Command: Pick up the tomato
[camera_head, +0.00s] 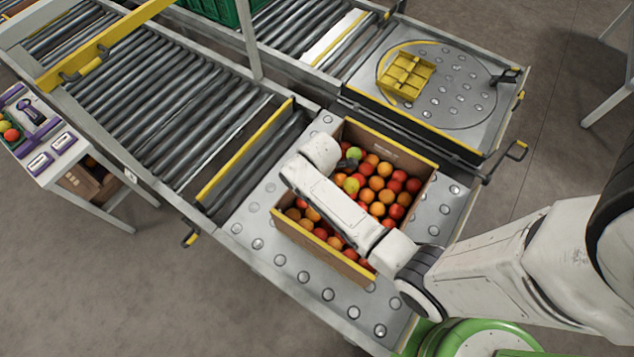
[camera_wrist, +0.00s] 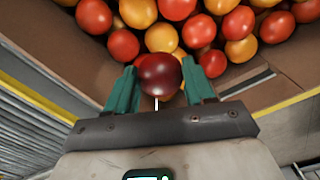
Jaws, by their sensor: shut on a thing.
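A dark red tomato (camera_wrist: 160,74) sits between the two green fingers of my gripper (camera_wrist: 160,90) in the wrist view. The gripper is shut on it. Other red and orange tomatoes lie just beyond it in a cardboard box (camera_wrist: 52,40). In the head view the box (camera_head: 335,262) is full of red, orange and a few yellow-green tomatoes (camera_head: 377,183). My white arm reaches over the box there and hides part of its contents. The gripper's fingers and the held tomato cannot be made out in the head view.
The box stands on a metal ball-transfer table (camera_head: 262,243). Roller conveyors (camera_head: 150,85) with yellow rails lie to the left. A round turntable (camera_head: 455,100) with a yellow tray (camera_head: 406,76) is behind. A small side table (camera_head: 62,165) stands at far left.

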